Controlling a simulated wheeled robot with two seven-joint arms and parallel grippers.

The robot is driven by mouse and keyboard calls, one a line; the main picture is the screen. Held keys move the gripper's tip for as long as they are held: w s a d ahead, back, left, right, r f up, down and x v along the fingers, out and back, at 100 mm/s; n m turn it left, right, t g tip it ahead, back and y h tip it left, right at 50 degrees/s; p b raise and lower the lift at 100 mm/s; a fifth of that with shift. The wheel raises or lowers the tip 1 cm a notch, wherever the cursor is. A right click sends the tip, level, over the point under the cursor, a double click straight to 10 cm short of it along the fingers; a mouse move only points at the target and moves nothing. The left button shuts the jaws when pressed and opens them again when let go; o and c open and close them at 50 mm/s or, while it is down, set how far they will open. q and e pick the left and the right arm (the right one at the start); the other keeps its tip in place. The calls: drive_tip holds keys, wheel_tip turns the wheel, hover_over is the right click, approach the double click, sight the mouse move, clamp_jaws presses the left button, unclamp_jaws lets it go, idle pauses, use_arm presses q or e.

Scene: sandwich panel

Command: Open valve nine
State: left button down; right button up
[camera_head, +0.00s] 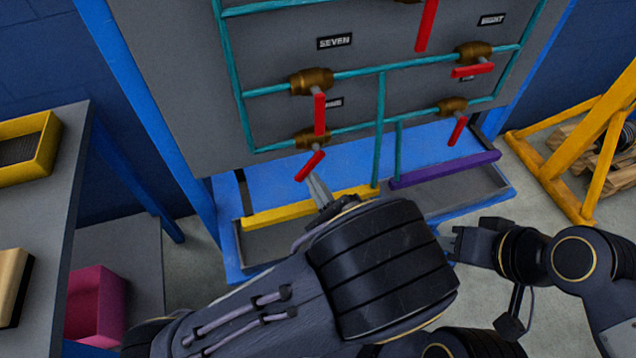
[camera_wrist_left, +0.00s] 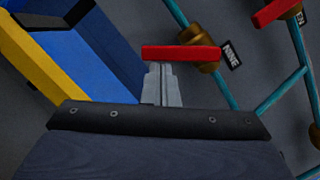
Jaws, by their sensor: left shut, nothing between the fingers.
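Valve nine is the lower left valve on the grey panel, with a brass body (camera_head: 312,138) and a red handle (camera_head: 310,165) that slants down and to the left. In the left wrist view its red handle (camera_wrist_left: 180,53) lies across the picture, beside the NINE label (camera_wrist_left: 231,54). My left gripper (camera_head: 315,181) is shut and empty, its fingertips just below the handle's end. The left wrist view shows the fingertips (camera_wrist_left: 160,72) at the handle; I cannot tell whether they touch it. My right gripper (camera_head: 452,242) is well off to the right, away from the panel.
Valve seven's red handle (camera_head: 320,114) hangs just above valve nine. Teal pipes (camera_head: 379,130) run across the panel. Below are a yellow bar (camera_head: 275,215), a purple bar (camera_head: 445,169) and a blue frame. A table (camera_head: 62,190) with a yellow bin (camera_head: 47,150) stands at left.

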use_arm(q)
drive_tip(key=shift+a, duration=0.1)
drive_tip(key=m, duration=0.1)
drive_tip(key=a+r+m+p, duration=0.1)
drive_tip(key=m, duration=0.1)
drive_tip(key=a+m+t+p, duration=0.1)
drive_tip(key=m, duration=0.1)
drive_tip(key=shift+s+r+h, duration=0.15)
drive_tip(key=shift+s+h, duration=0.2)
drive_tip(key=shift+h, duration=0.05)
drive_tip(key=m+p, duration=0.1)
drive_tip(key=m, duration=0.1)
drive_tip(key=a+r+m+h+p, duration=0.1)
drive_tip(key=m+t+h+p, duration=0.1)
drive_tip(key=m, duration=0.1)
drive_tip(key=shift+s+a+r+m, duration=0.25)
drive_tip(key=shift+a+r+m, duration=0.05)
drive_tip(key=shift+r, duration=0.2)
drive_tip(key=shift+s, duration=0.1)
